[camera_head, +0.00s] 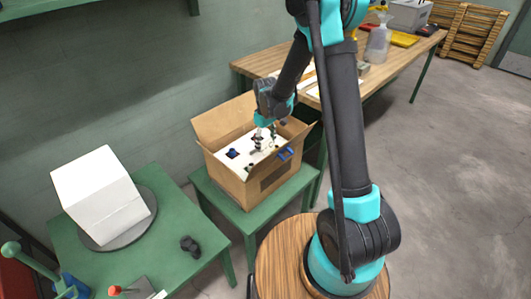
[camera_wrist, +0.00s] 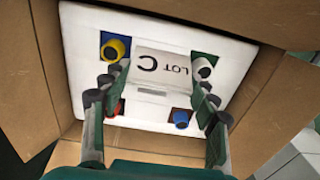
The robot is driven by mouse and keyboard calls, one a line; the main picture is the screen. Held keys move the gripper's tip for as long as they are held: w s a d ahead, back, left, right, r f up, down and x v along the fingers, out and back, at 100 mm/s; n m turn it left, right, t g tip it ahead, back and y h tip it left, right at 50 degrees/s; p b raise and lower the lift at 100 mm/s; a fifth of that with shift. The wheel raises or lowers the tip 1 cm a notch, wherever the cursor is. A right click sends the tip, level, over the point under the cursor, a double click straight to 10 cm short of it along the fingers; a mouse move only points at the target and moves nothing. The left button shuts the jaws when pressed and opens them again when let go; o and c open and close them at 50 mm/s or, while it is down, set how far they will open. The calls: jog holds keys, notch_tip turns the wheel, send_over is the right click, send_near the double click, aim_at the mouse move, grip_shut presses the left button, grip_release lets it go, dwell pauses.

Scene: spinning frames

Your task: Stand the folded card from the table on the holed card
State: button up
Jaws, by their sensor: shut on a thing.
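The folded card (camera_wrist: 172,66), pale and lettered "LOT C", is between the two fingers of my gripper (camera_wrist: 160,88) in the wrist view. My gripper is shut on it. The holed card (camera_wrist: 150,22) is a white panel inside an open cardboard box, with a coloured opening near each corner and round things showing in them. In the head view my gripper (camera_head: 264,133) reaches down into the box above the holed card (camera_head: 240,164). I cannot tell whether the folded card touches it. The fingers partly hide the panel's lower openings.
The cardboard box (camera_head: 228,176) has raised flaps around my gripper and stands on a green table (camera_head: 210,196). A white box (camera_head: 98,192) sits on a round plate at the left, with a small dark object (camera_head: 190,245) nearby. A wooden bench (camera_head: 262,64) stands behind.

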aim_at(266, 152)
jog(key=shift+f, duration=2.9)
jog(key=shift+f, duration=0.1)
jog(key=o, duration=0.7)
jog(key=shift+o, duration=0.2)
notch_tip(266, 152, up, 12)
jog(key=shift+r, duration=0.15)
